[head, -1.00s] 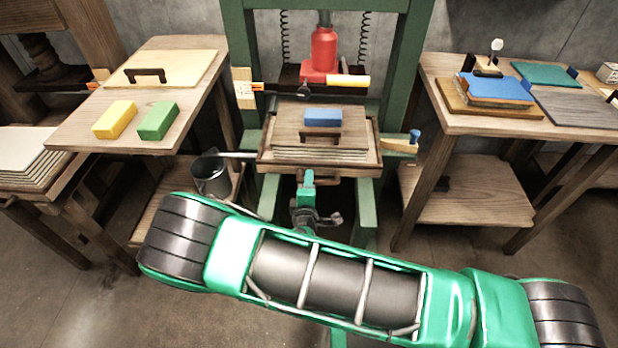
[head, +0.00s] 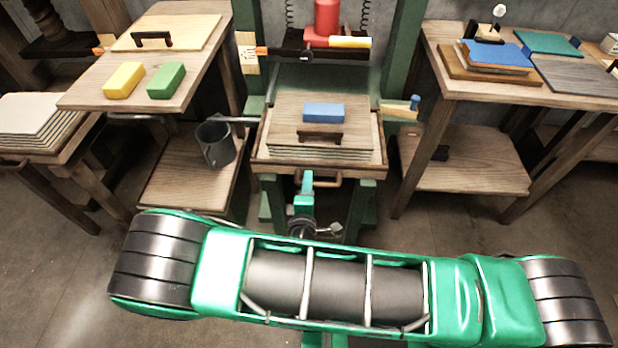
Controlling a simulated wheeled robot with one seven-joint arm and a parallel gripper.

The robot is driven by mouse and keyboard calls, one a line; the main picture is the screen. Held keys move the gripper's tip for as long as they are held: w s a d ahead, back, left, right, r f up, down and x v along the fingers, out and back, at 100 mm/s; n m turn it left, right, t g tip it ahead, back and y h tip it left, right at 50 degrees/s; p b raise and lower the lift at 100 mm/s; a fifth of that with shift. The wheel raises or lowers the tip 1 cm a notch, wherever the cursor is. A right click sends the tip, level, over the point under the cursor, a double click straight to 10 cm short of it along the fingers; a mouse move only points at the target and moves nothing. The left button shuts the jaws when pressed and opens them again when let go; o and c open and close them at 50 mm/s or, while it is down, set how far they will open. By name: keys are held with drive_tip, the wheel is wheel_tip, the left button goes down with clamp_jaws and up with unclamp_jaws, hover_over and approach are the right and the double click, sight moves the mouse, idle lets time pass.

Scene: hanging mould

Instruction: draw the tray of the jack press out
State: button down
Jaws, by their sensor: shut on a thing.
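The wooden tray (head: 352,170) of the jack press juts toward me from the green frame (head: 406,55), partly out from under the red jack (head: 327,18). A stack of boards (head: 283,115) lies in it, with a dark handle (head: 320,137) and a blue block (head: 323,112) on top. My gripper (head: 307,178) is at the tray's front handle (head: 331,180), below the front rim, and is shut on it. The fingertips are small and partly hidden by my wrist. A bare green bed (head: 330,80) shows behind the tray.
A left table holds yellow (head: 124,80) and green (head: 166,80) blocks. A right table (head: 440,75) stands close by with a blue-topped stack (head: 497,55). Floor in front is clear.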

drive_tip(key=shift+f, duration=0.1)
drive_tip(key=c, duration=2)
unclamp_jaws()
drive_tip(key=v, duration=1)
drive_tip(key=shift+s, duration=0.35)
